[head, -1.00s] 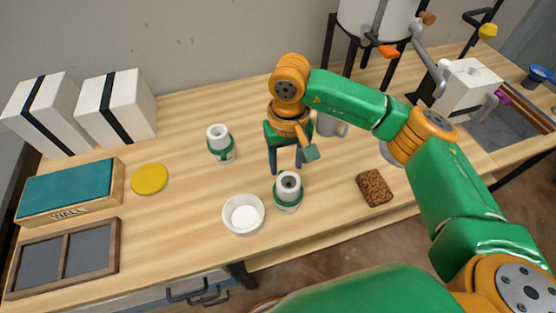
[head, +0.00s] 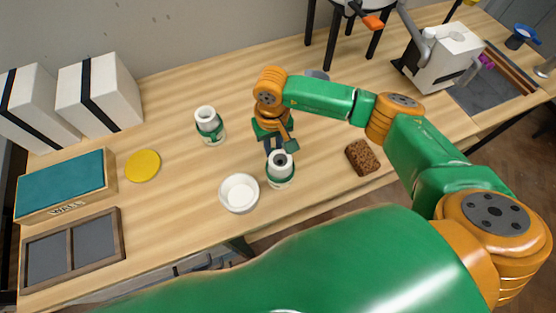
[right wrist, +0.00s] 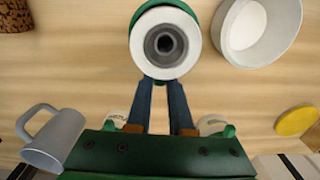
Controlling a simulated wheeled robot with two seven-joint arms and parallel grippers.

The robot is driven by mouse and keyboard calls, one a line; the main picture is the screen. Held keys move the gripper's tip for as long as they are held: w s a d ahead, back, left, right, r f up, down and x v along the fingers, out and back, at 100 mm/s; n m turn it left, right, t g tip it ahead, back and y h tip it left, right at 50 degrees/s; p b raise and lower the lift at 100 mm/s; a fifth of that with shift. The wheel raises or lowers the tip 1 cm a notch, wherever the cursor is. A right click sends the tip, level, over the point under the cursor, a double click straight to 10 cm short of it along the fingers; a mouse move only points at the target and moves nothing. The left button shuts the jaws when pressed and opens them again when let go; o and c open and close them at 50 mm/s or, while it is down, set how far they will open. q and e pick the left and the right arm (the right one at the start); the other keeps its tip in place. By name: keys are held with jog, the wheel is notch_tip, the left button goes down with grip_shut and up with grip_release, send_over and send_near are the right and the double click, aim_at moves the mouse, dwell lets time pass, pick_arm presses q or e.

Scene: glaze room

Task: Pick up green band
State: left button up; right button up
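A white jar with a dark round opening (head: 280,162) stands upright near the table's front edge, with a green band (head: 281,183) around its lower part. The jar (right wrist: 166,40) is seen from above in the right wrist view, and green shows around its white top. A second white jar (head: 205,114) with a green band (head: 212,134) stands further back to the left. My right gripper (head: 276,147) is open, right behind the front jar. In the wrist view its two fingers (right wrist: 161,88) reach to the jar's edge with a gap between them; their tips are partly hidden. Contact cannot be told. My left gripper is out of view.
A white bowl (head: 239,194) stands just left of the front jar. A brown sponge-like block (head: 362,157) lies to the right. A grey mug (right wrist: 52,137) stands behind my right gripper.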

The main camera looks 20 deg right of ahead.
grip_shut()
jog(key=shift+w+r, duration=0.1)
notch_tip(320, 180, up, 10)
jog(key=b, duration=0.3)
